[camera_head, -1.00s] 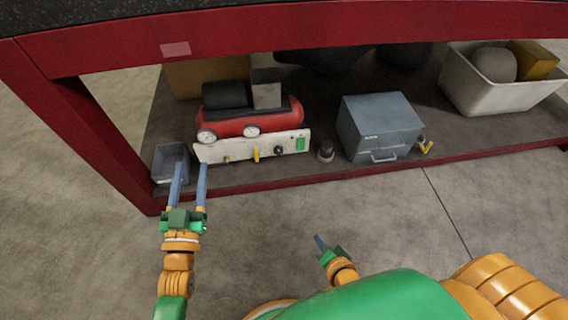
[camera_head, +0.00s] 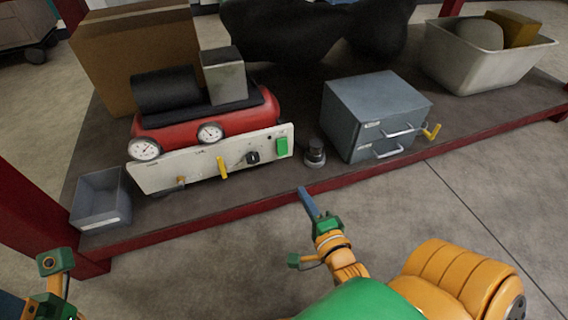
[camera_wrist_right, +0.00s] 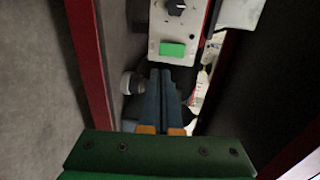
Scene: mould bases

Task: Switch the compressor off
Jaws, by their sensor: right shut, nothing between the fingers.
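The compressor (camera_head: 205,120) stands on the low shelf, with a red tank, a black motor and a white front panel (camera_head: 163,176). A green switch (camera_head: 282,146) is at the panel's right end, beside a black knob (camera_head: 252,158). The switch also shows in the right wrist view (camera_wrist_right: 173,49), just beyond my fingertips. My right gripper (camera_head: 303,191) is shut and empty, in front of the shelf edge, below and right of the switch and apart from it in the head view. My left gripper (camera_head: 50,278) is only partly in view at the lower left; its fingers are not clear.
A grey open bin (camera_head: 100,205) stands left of the compressor. A small dark round object (camera_head: 315,153) and a grey-blue metal box (camera_head: 375,115) stand to its right. A white tub (camera_head: 480,70) is farther right. The red shelf edge (camera_head: 250,208) runs along the front.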

